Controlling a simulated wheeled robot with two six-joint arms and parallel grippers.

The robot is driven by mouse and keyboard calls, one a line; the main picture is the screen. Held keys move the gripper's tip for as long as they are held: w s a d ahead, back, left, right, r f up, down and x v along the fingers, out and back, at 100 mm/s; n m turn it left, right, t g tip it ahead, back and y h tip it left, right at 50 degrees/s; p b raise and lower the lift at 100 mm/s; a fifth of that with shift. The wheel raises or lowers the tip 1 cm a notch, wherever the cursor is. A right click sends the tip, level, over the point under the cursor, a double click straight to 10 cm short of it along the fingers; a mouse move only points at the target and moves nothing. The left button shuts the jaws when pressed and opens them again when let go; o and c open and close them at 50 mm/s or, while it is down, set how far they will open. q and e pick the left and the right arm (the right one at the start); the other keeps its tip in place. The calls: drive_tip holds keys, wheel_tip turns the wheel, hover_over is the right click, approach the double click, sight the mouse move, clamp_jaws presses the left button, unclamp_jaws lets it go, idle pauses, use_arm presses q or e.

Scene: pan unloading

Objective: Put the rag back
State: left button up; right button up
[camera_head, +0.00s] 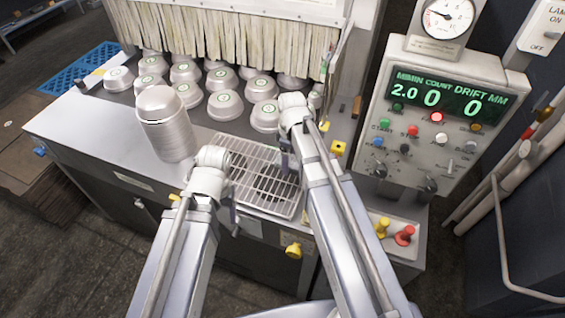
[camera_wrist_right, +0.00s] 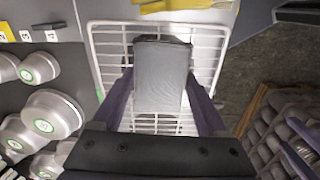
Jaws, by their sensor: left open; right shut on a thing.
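The rag (camera_wrist_right: 161,75) is a grey folded cloth in the right wrist view. It sits between the two fingers of my right gripper (camera_wrist_right: 162,98), which is shut on it. The white wire rack (camera_wrist_right: 108,42) lies beneath the rag in that view; I cannot tell whether they touch. In the head view my right gripper (camera_head: 288,150) is over the far right part of the wire rack (camera_head: 262,205), and the rag is hard to make out behind the arm. My left gripper (camera_head: 234,208) is open near the rack's left edge, its fingertips partly hidden.
Several metal pans (camera_head: 225,105) with green labels stand on the steel table before a strip curtain (camera_head: 230,40). A tall stack of pans (camera_head: 167,125) stands at the left. A control panel (camera_head: 445,125) rises at the right. The table's left front is clear.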

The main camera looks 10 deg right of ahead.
sight(287, 182)
drive_tip(key=shift+w+a+r+n, duration=0.25)
drive_tip(key=shift+a+r+n, duration=0.1)
drive_tip(key=shift+a, duration=0.1)
drive_tip(key=shift+s+f, duration=0.15)
use_arm(q)
wheel_tip(287, 182, down, 9)
drive_tip(key=b, duration=1)
drive_tip(key=shift+w, duration=0.4)
use_arm(e)
wheel_tip(287, 182, down, 10)
drive_tip(key=shift+r, duration=0.15)
use_arm(q)
drive_tip(key=shift+f, duration=0.2)
use_arm(e)
drive_tip(key=shift+f, duration=0.25)
drive_tip(key=o, duration=1.2)
drive_tip(key=shift+r, duration=0.1)
use_arm(q)
drive_tip(key=shift+r, duration=0.1)
use_arm(e)
drive_tip(key=shift+r, duration=0.2)
